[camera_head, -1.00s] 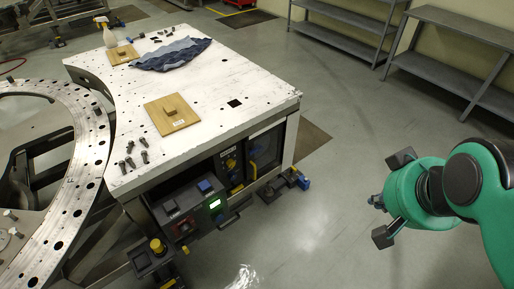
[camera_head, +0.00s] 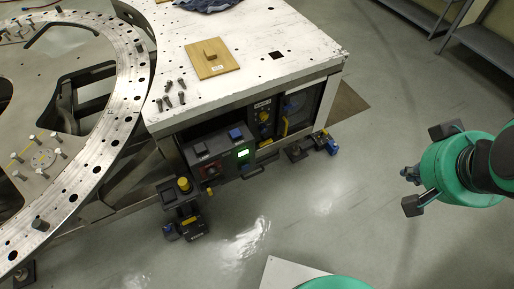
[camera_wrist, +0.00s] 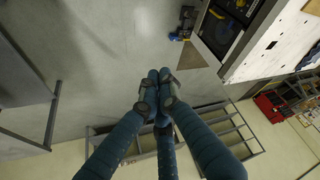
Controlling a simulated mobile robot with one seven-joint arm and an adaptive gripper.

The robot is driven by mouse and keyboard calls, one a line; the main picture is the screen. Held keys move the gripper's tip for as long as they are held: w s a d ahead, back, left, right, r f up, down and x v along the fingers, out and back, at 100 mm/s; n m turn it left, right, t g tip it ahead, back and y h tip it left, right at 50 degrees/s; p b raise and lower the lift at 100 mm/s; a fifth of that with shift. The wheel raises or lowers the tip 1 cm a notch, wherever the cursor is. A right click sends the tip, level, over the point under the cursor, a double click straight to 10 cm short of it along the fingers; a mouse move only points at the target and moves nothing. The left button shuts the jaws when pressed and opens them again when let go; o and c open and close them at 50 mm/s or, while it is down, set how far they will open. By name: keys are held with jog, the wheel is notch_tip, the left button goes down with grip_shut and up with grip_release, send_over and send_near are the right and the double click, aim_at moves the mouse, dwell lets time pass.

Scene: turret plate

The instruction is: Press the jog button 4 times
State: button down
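A dark control panel (camera_head: 217,160) sits under the front edge of the white table in the head view. It carries a blue button (camera_head: 235,134), a dark block (camera_head: 201,148), a red part (camera_head: 210,171) and a lit green display (camera_head: 243,154). Any labels are too small to read, so I cannot tell which control is the jog button. My gripper (camera_head: 410,174) is at the right, over open floor and well away from the panel. In the wrist view, dark finger parts of my gripper (camera_wrist: 160,98) converge close together, with no object visible between them. Whether they are shut is unclear.
The white table (camera_head: 300,45) holds a wooden block plate (camera_head: 212,60) and several bolts (camera_head: 173,94). A stand with a yellow knob (camera_head: 184,184) is left of the panel. The ring plate (camera_head: 120,120) is farther left. Floor (camera_head: 345,205) between panel and gripper is mostly clear.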

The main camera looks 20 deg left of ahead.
jog(key=w+f+n+g+h+b, duration=0.1)
jog(key=w+f+n+g+h, duration=0.55)
jog(key=w+f+n, duration=0.75)
jog(key=w+a+f+n+t+h, duration=0.7)
jog(key=w+a+f+n, duration=0.6)
jog(key=f, duration=0.3)
jog(key=a+f+n+t+y+b, duration=0.1)
jog(key=a+f+n+t+y, duration=0.2)
jog(key=a+f+n+t, duration=0.95)
jog(key=s+a+f+n+y, duration=0.3)
jog(key=a+f+n, duration=0.1)
jog(key=f, duration=0.4)
jog(key=s+a+f+n+y, duration=0.3)
jog(key=s+a+f+n, duration=0.1)
jog(key=f, duration=0.4)
jog(key=s+a+f+n+y, duration=0.4)
jog(key=f+n, duration=0.2)
jog(key=f, duration=0.3)
jog(key=shift+a+b, duration=0.15)
jog(key=shift+b, duration=0.2)
